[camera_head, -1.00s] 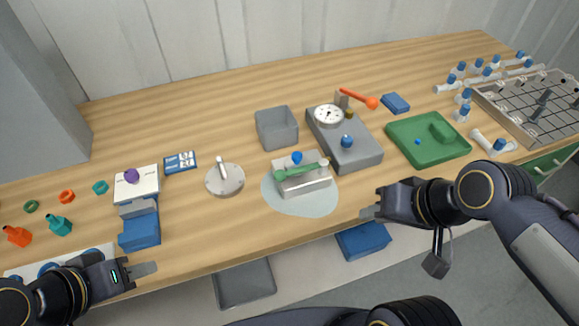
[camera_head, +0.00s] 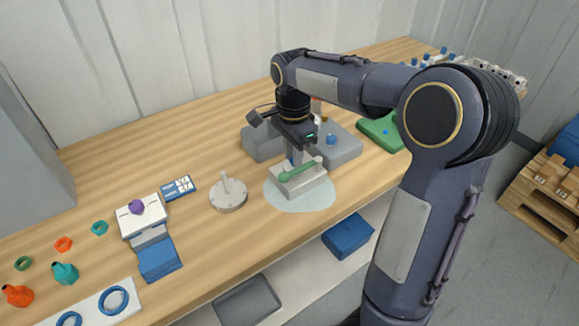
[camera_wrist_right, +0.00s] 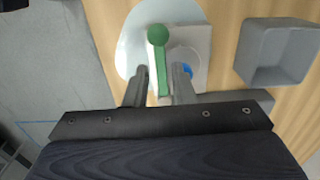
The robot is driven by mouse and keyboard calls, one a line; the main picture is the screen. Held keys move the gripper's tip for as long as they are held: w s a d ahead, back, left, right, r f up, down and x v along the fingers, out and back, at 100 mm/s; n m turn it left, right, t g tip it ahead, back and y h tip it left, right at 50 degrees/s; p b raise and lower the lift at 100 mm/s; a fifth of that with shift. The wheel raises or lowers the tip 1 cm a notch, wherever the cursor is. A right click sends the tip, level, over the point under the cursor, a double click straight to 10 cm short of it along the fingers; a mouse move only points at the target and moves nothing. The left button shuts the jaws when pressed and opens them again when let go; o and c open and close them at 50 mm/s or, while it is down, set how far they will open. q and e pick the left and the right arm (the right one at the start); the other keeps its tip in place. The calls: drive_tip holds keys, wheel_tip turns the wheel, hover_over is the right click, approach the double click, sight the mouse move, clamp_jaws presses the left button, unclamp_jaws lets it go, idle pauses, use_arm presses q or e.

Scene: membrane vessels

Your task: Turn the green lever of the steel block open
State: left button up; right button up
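The steel block (camera_head: 300,187) is a pale grey block on a light round mat (camera_head: 318,201) near the table's front edge. Its green lever (camera_head: 301,170) lies across the top with a round green end; it also shows in the right wrist view (camera_wrist_right: 161,62). My right gripper (camera_head: 294,157) points down just above the block. In the right wrist view its two fingers (camera_wrist_right: 161,84) are apart, with the lever between them in the picture; I see no grip on it. A blue knob (camera_wrist_right: 187,71) is partly hidden beside the right finger. My left gripper is out of view.
A grey bin (camera_wrist_right: 277,52) stands close to the block, partly behind my arm in the head view. A round disc with an upright handle (camera_head: 229,194) is left of the block. A grey unit (camera_head: 340,145) and a green tray (camera_head: 381,133) are to the right.

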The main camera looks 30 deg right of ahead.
sight(293, 172)
drive_tip(key=shift+f, duration=2)
clamp_jaws()
